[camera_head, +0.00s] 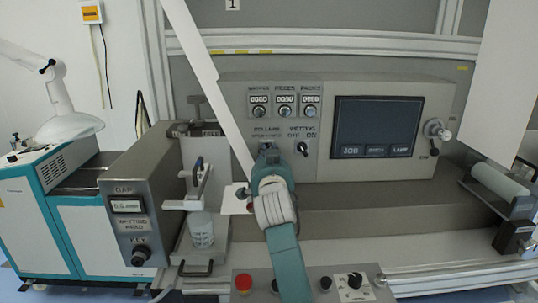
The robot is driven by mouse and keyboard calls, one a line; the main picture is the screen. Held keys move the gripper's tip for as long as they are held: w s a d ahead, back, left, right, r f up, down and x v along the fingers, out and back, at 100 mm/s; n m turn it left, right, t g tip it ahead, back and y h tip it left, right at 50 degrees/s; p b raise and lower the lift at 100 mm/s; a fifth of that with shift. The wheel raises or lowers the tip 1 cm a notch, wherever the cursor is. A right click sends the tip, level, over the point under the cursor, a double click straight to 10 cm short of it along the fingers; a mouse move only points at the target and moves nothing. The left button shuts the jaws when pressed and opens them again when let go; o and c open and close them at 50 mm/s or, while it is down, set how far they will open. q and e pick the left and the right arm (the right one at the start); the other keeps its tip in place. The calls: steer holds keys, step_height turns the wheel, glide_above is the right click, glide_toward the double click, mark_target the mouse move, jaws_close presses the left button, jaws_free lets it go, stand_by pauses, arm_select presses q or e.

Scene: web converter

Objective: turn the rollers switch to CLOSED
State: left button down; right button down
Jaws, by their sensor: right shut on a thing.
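My right gripper (268,152) reaches up from the bottom of the picture to the grey control panel (420,88). It is shut on the rollers switch, just under the label "ROLLERS" (267,130). The gripper hides the switch itself, so I cannot tell which way it points. The small position labels under that heading are partly covered and too small to read. My left gripper is not in view.
The wetting switch (302,148) is close on the right, then a dark screen (376,127). Three small dials sit above. A white cup (201,230) stands at left. A red button (243,283) and a knob (354,281) are on the front rail.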

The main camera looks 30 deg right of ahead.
steer(key=shift+r, duration=0.1)
steer(key=c, duration=1.7)
jaws_free()
steer(key=shift+o, duration=0.2)
steer(key=shift+s, duration=0.1)
steer(key=v, duration=1.2)
